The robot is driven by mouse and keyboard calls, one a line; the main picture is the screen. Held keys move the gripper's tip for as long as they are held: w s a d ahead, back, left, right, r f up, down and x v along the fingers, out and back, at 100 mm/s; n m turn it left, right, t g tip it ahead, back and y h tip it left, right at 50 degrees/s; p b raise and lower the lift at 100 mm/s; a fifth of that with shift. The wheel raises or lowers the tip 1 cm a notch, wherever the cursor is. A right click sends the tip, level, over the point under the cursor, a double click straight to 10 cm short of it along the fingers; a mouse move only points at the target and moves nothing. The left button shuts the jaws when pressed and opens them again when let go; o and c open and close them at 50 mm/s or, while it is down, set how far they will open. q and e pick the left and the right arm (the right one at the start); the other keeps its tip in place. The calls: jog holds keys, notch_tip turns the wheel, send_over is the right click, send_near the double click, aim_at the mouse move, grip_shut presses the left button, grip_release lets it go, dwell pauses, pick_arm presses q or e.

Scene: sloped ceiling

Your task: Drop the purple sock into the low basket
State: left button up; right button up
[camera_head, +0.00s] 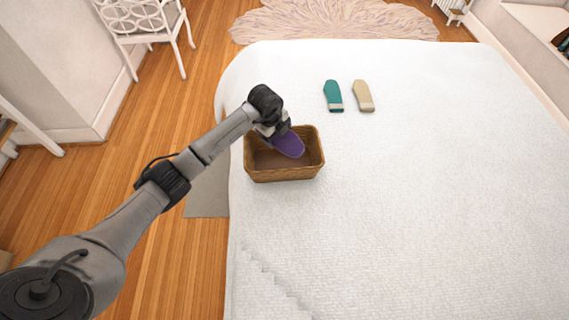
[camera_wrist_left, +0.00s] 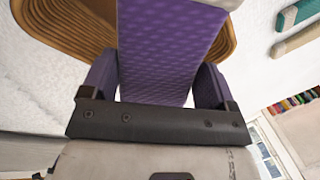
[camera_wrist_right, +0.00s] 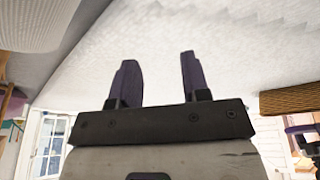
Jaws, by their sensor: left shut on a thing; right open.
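The purple sock (camera_head: 289,145) is held by my left gripper (camera_head: 275,130) over the low basket. In the left wrist view the sock (camera_wrist_left: 165,50) fills the space between the two fingers, which are shut on it. The low basket (camera_head: 285,174) is brown and woven and stands on the white bed near its left edge. Its rim also shows behind the sock in the left wrist view (camera_wrist_left: 50,22). I cannot tell whether the sock touches the basket floor. My right gripper (camera_wrist_right: 155,80) is open and empty; in the right wrist view the basket (camera_wrist_right: 291,99) shows at the right.
A green sock (camera_head: 333,95) and a beige sock (camera_head: 363,95) lie on the bed (camera_head: 430,200) behind and right of the basket. The bed right of the basket is clear. A white chair (camera_head: 146,25) stands on the wooden floor at the back left.

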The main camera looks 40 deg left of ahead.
pick_arm(q)
jog(key=shift+b+x, duration=0.5)
jog(key=shift+x, duration=0.35)
jog(key=shift+s, duration=0.2)
pick_arm(e)
jog(key=shift+a+f, duration=0.1)
jog(key=shift+f, duration=0.75)
pick_arm(q)
jog(key=o, duration=0.8)
jog(key=shift+r, duration=0.1)
jog(key=p+v, duration=0.2)
jog(key=v, duration=1.1)
jog(key=shift+r+p, duration=0.35)
pick_arm(e)
jog(key=shift+r, duration=1.35)
